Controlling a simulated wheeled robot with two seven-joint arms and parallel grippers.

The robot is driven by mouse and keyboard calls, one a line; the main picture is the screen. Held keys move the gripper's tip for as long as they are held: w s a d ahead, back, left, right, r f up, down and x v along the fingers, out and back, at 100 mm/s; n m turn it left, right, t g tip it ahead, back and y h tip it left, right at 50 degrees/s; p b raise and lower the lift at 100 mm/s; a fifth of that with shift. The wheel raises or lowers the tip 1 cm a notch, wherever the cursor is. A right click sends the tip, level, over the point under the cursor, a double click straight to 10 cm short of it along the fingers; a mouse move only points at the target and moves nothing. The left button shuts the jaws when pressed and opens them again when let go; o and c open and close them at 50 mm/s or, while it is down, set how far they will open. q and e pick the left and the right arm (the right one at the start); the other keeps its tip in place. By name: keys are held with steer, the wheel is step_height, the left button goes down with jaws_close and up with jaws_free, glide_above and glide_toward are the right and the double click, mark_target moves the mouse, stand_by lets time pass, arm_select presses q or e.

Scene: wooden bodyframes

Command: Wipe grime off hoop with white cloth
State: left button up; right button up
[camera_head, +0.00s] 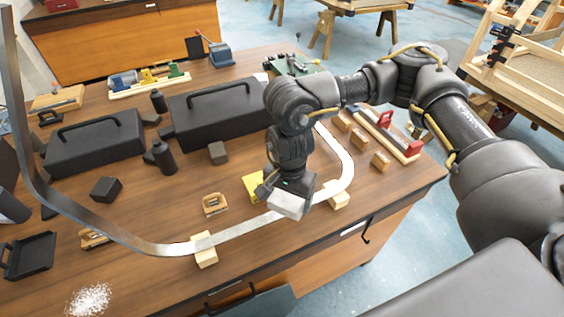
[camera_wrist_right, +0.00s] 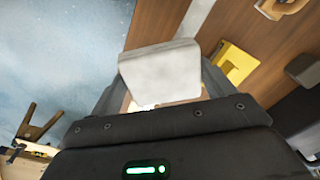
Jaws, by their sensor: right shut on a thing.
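The hoop (camera_head: 130,240) is a long bent metal strip that curves across the workbench, resting on wooden blocks. Its left part looks dull grey and its right part (camera_head: 345,165) looks bright and pale. My right gripper (camera_head: 289,203) is shut on the white cloth (camera_head: 284,206), which is a folded pad held at the hoop's near run. The cloth also shows in the right wrist view (camera_wrist_right: 160,75), between the fingers. Whether the cloth touches the hoop cannot be told. My left gripper is not in view.
Wooden blocks (camera_head: 205,250) support the hoop. Black toolboxes (camera_head: 220,110), dark bottles (camera_head: 164,158), small wooden pieces and clamps (camera_head: 388,135) crowd the workbench (camera_head: 190,290). A white powdery patch (camera_head: 88,300) lies at the near left. Blue floor is open beyond the bench's right edge.

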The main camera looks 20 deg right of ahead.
steer(key=m, duration=0.1)
steer(key=w+m, duration=0.1)
steer(key=m, duration=0.1)
steer(key=w+m, duration=0.1)
steer(key=shift+w+a+r+m, duration=0.15)
steer(key=shift+a+r+m, duration=0.15)
steer(key=shift+m, duration=0.1)
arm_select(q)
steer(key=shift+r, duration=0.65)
arm_select(e)
steer(key=m, duration=0.2)
steer(key=shift+w+d+f+m, duration=0.1)
steer(key=shift+w+d+m, duration=0.05)
steer(key=shift+w+m, duration=0.2)
steer(key=shift+f, duration=0.1)
